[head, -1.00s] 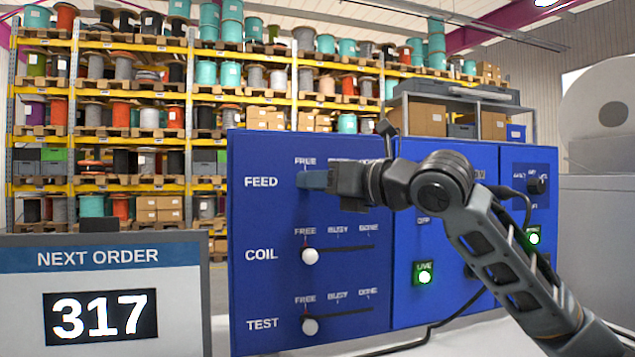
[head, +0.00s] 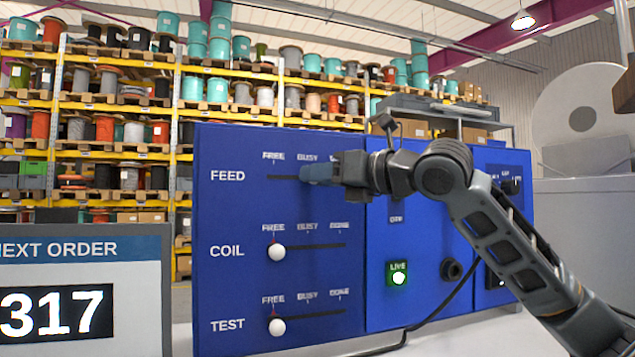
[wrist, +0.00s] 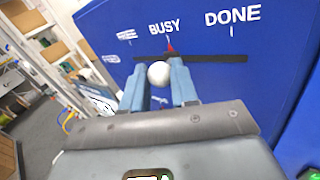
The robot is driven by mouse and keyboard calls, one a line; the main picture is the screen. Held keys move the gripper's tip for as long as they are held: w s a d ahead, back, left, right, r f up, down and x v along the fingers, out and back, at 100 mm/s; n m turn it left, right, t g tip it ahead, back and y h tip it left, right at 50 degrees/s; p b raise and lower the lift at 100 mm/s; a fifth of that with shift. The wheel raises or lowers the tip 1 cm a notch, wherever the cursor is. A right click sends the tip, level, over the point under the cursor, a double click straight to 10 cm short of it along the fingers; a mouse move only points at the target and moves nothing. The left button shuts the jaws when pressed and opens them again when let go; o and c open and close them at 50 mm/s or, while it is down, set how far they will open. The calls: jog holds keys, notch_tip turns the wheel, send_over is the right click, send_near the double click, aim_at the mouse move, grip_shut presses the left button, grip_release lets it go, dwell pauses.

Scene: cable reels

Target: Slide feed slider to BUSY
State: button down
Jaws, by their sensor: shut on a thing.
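The FEED slider is the top row of the blue panel (head: 222,208), with marks FREE, BUSY and DONE over a dark slot. My gripper (head: 306,174) is at this slot under BUSY and hides the knob and the DONE end in the head view. In the wrist view, the white round FEED knob (wrist: 158,73) sits between the two blue-grey fingertips of my gripper (wrist: 160,82), which is shut on it. The knob's red pointer (wrist: 170,48) stands at or very near the tick under BUSY (wrist: 164,27).
The COIL knob (head: 277,252) and TEST knob (head: 277,327) both stand at FREE below. A green LIVE button (head: 398,277) glows to the right. A NEXT ORDER display (head: 80,290) reads 317 at the left. A black cable (head: 430,325) runs in front.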

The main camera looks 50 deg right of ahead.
jog(key=c, duration=1.1)
grip_release()
jog(key=shift+c, duration=0.2)
jog(key=shift+s, duration=0.1)
jog(key=s+b, duration=0.2)
jog(key=s, duration=0.5)
jog(key=shift+s, duration=0.35)
